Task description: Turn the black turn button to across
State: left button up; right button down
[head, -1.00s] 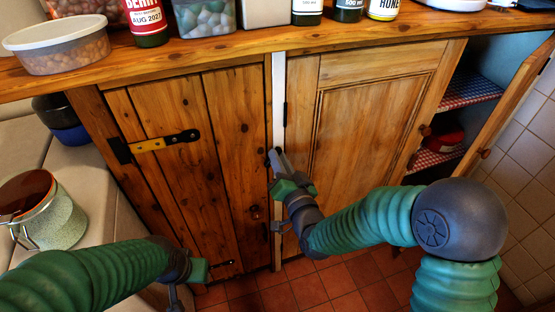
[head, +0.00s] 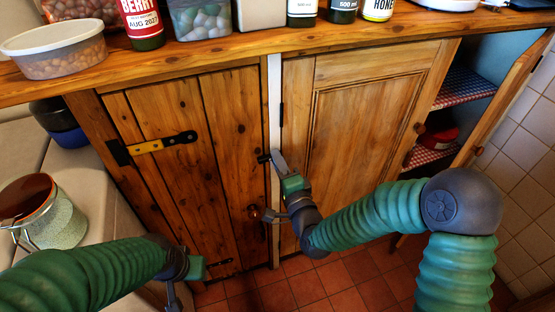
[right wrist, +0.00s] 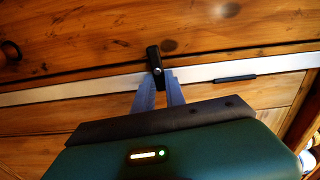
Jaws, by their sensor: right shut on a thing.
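The black turn button (head: 264,158) is on the white strip (head: 274,110) between the two cupboard doors. It lies crosswise to the strip, its free end reaching over the edge of the left door (head: 235,110). In the right wrist view the button (right wrist: 154,58) also stands square to the white strip (right wrist: 100,88), with a pale screw in it. My right gripper (head: 275,160) is shut on the button's near end, a finger on each side. My left gripper (head: 182,287) hangs low at the left, away from the button; its jaws are unclear.
A wooden knob (head: 253,211) sits on the left door below the button, close to my right gripper. The right door (head: 360,130) is closed. Further right, an open door (head: 505,95) shows shelves. The worktop (head: 200,58) above carries jars and tubs.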

jog(key=shift+d+f+m, duration=0.15)
jog(key=shift+f+m, duration=0.05)
jog(key=shift+m, duration=0.4)
jog(key=c, duration=1.4)
grip_release()
jog(key=shift+w, duration=0.1)
jog(key=p+v, duration=1.3)
jog(key=v, duration=0.4)
jog(key=shift+p, duration=0.3)
